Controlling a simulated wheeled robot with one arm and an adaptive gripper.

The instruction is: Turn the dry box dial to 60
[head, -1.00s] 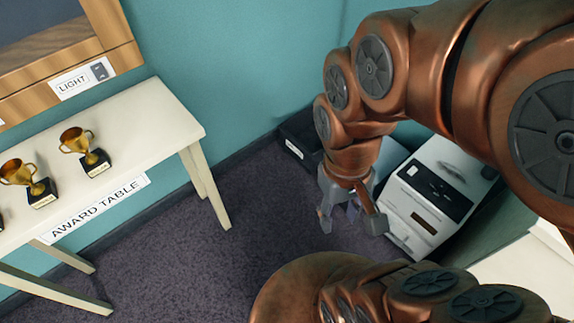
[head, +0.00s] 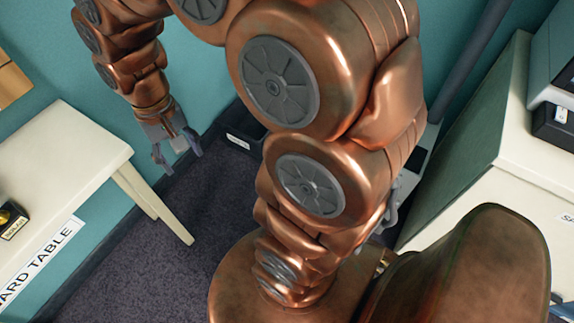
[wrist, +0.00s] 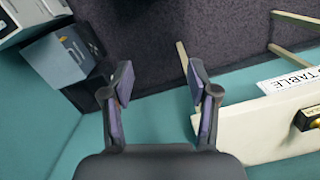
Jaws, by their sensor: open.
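My gripper (head: 177,157) hangs open and empty at the left of the head view, above the floor beside the white award table (head: 70,150). Both fingers show apart in the wrist view (wrist: 160,82), with nothing between them. I cannot make out a dry box dial in either current view. A grey box with a dark panel (wrist: 77,46) stands by the wall at the upper left of the wrist view. I cannot tell whether it is the dry box. My arm hides much of the corner in the head view.
A dark bin (head: 241,141) sits on the floor by the wall, partly behind my arm. A white cabinet (head: 480,150) stands at the right, with a dark labelled unit (head: 556,127) above it. Dark carpet (head: 165,250) is open between table and arm.

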